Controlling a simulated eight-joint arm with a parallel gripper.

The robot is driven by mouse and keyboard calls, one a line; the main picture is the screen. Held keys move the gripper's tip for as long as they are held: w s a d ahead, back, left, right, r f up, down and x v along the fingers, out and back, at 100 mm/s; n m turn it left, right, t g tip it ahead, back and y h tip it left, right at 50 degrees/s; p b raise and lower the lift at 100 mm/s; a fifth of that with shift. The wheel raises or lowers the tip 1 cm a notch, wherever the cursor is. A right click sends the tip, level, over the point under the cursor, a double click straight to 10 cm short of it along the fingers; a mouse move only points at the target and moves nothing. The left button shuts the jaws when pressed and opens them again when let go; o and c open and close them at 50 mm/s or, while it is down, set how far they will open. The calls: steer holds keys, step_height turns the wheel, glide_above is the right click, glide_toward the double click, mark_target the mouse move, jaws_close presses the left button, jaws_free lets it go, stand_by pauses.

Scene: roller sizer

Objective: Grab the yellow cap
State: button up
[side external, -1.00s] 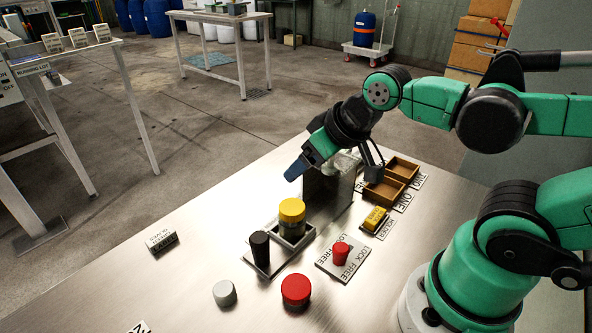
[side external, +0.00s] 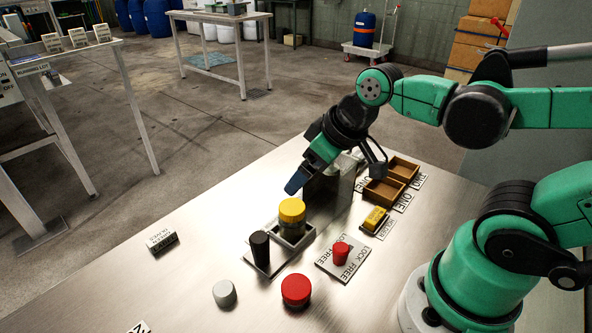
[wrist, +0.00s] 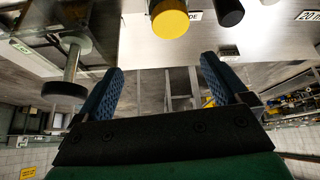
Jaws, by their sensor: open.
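The yellow cap (side external: 292,209) sits on top of a dark cylinder in a square grey holder (side external: 295,240) on the metal table. In the wrist view the yellow cap (wrist: 170,20) is at the top edge, beyond the fingertips and between their lines. My gripper (side external: 296,182) tilts down toward the lower left, its blue fingertips a little above and behind the cap, apart from it. In the wrist view my gripper (wrist: 162,64) has its two blue fingers wide apart with nothing between them.
A black cylinder (side external: 260,250) stands just left of the holder. A grey block (side external: 328,190) stands close behind, under my wrist. A red knob (side external: 341,253), red round button (side external: 296,290), grey button (side external: 225,293) and wooden trays (side external: 384,190) are around. The table's left part is mostly clear.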

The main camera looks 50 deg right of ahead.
mark_target(293, 207)
steer(key=shift+w+a+f+n+g+y, duration=0.15)
steer(key=shift+w+a+f+n+g, duration=0.25)
steer(key=shift+f, duration=0.7)
steer(key=shift+w+a+f+n+g+y, duration=0.1)
steer(key=shift+f+n+g+y, duration=0.15)
steer(key=shift+f+n, duration=0.6)
steer(key=shift+w+a+f+n+g+y, duration=0.1)
steer(key=shift+w+a+f+n+g, duration=0.2)
steer(key=shift+f, duration=1)
steer(key=shift+s, duration=0.1)
steer(key=c, duration=1.3)
